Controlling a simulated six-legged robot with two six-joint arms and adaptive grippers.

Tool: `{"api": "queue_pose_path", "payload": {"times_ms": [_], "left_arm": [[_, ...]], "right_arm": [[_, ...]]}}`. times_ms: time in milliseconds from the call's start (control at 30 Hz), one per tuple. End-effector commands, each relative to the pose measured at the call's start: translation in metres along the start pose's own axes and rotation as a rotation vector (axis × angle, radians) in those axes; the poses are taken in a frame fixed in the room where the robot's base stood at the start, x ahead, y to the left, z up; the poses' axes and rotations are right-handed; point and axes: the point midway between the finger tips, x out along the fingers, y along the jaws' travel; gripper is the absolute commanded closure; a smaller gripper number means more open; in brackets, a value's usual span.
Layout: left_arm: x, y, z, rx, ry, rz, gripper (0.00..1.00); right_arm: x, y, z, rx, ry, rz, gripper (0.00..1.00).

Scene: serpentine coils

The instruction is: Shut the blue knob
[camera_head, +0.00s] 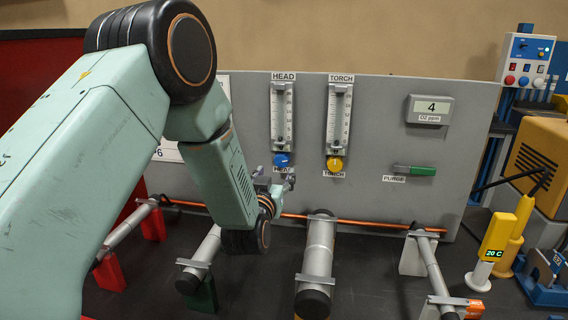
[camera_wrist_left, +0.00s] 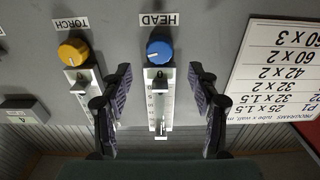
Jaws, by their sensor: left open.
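The blue knob (camera_head: 281,160) is on the grey panel (camera_head: 385,95), below the flowmeter labelled HEAD (camera_head: 282,110). In the left wrist view, which is upside down, the blue knob (camera_wrist_left: 159,50) lies ahead, between and beyond the two fingers. My left gripper (camera_head: 290,181) is open and empty, a little below the blue knob in the head view and apart from it; it also shows in the left wrist view (camera_wrist_left: 160,85). My right gripper is in neither view.
A yellow knob (camera_head: 334,163) under the TORCH flowmeter (camera_head: 339,115) sits to the right. A green PURGE lever (camera_head: 421,170) and an O2 display (camera_head: 430,109) are further right. A copper tube (camera_head: 345,222) and several clamped metal cylinders (camera_head: 319,250) lie below the panel.

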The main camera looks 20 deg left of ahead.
Motion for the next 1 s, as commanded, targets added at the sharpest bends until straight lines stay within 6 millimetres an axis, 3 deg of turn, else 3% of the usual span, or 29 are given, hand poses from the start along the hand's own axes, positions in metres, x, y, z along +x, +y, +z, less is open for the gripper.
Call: {"api": "queue_pose_path", "payload": {"times_ms": [167,600,1000], "left_arm": [[0.012,0.0,0.0,0.008,0.0,0.0,0.39],[0.068,0.003,0.0,0.007,0.001,0.004,0.39],[0.078,0.003,0.0,0.006,-0.001,0.004,0.39]], "right_arm": [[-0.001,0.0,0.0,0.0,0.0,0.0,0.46],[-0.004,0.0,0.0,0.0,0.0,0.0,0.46],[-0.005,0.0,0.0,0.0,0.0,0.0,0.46]]}}
